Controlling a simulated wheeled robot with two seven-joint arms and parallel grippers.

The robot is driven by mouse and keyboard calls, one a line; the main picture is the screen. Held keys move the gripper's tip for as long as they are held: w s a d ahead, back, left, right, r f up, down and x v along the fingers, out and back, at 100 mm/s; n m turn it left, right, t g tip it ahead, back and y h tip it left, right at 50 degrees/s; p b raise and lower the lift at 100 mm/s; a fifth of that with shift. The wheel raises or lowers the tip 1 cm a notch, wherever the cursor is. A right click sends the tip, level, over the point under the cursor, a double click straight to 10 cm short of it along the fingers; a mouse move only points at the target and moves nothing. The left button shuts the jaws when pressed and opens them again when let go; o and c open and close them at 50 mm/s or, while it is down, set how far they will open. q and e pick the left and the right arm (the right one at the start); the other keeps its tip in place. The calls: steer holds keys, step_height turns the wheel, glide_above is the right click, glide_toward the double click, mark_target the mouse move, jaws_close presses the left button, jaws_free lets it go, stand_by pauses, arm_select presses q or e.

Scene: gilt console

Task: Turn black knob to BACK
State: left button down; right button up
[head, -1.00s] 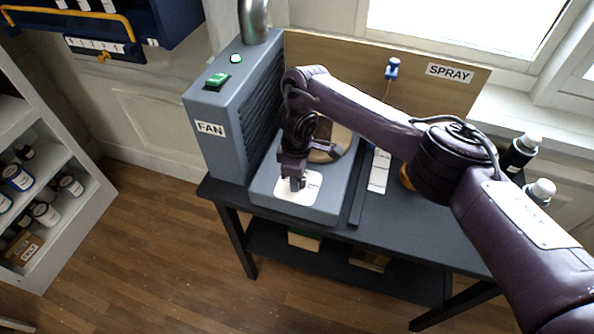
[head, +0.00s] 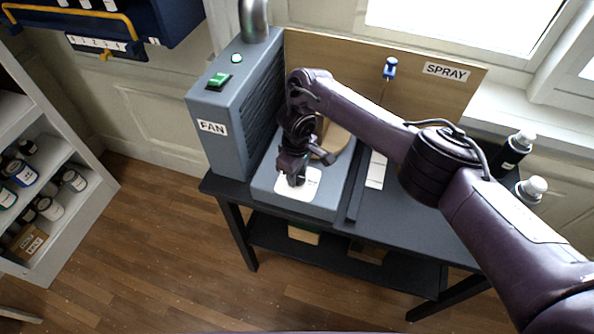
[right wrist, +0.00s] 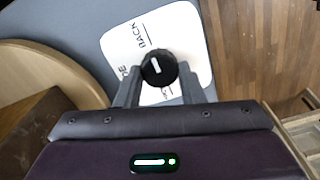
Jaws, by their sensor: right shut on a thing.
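The black knob (right wrist: 159,67) sits on a white label plate (right wrist: 192,42) in the right wrist view. The word BACK is printed on the plate above and left of the knob. Another word, partly hidden and ending in DE, is at the knob's left. My right gripper (right wrist: 160,82) is shut on the knob, a finger on each side. In the head view the right gripper (head: 296,180) is over the plate (head: 307,188) and hides most of the knob. My left gripper is not in view.
The grey FAN box (head: 213,150), with a green switch, stands left of the grey base (head: 325,208). A round wooden piece (right wrist: 40,85) is close beside the gripper. A SPRAY sign marks the back board.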

steer(key=shift+w+r, duration=0.2)
steer(key=o, duration=0.8)
steer(key=shift+o, duration=1)
steer(key=shift+s+f, duration=0.1)
steer(key=shift+s, duration=0.05)
step_height(320, 180, up, 8)
steer(key=p, duration=0.3)
steer(key=shift+f, duration=0.1)
